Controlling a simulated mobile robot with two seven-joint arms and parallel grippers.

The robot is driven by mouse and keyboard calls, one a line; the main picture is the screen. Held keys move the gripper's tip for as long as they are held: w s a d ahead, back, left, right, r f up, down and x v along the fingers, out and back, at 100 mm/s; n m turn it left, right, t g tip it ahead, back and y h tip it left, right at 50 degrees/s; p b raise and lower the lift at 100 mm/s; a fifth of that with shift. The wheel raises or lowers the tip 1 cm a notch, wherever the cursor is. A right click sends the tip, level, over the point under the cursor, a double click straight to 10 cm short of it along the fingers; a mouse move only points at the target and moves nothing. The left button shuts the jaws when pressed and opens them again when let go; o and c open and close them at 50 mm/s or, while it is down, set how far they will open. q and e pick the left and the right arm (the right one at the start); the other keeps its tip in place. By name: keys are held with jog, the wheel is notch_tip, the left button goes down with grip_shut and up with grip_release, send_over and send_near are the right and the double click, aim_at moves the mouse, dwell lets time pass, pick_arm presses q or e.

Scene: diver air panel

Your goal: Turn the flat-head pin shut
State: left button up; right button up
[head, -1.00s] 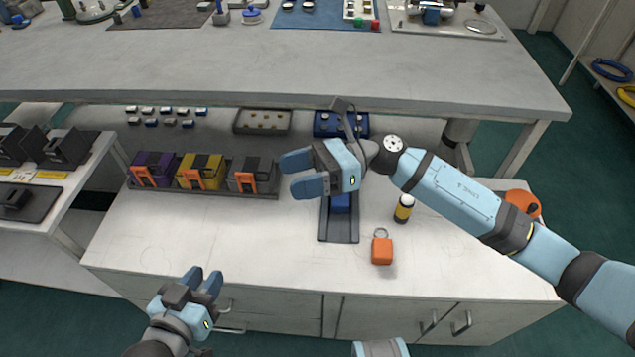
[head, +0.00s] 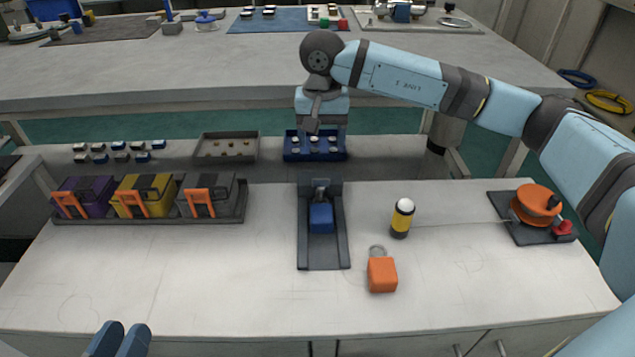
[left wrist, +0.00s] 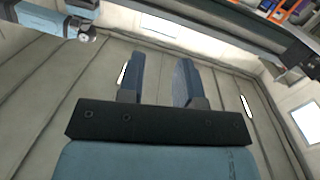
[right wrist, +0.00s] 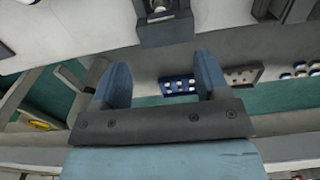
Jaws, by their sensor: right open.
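My left gripper (head: 119,340) is open and empty at the bench's front left edge.
A yellow-black cylinder (head: 402,217), an orange tagged block (head: 382,273) and an orange reel (head: 536,204) stand right of the fixture. A tray of coloured boxes (head: 150,215) is left. A blue tray (head: 297,150) and grey tray (head: 227,147) lie behind. The front left bench is clear.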

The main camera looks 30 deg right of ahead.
aim_at(321, 179)
notch_tip(321, 179, down, 10)
jog(key=b, duration=0.3)
jog(key=shift+f+b, duration=0.15)
jog(key=shift+b, duration=0.2)
jog(key=shift+f, duration=0.4)
jog(key=c, duration=0.9)
pick_arm(q)
jog(key=m, duration=0.1)
jog(key=w+a+m+t, duration=0.1)
jog(key=w+m, duration=0.1)
jog(key=shift+a+r+h, duration=0.2)
jog(key=shift+r+h, duration=0.05)
jog(key=shift+h, duration=0.15)
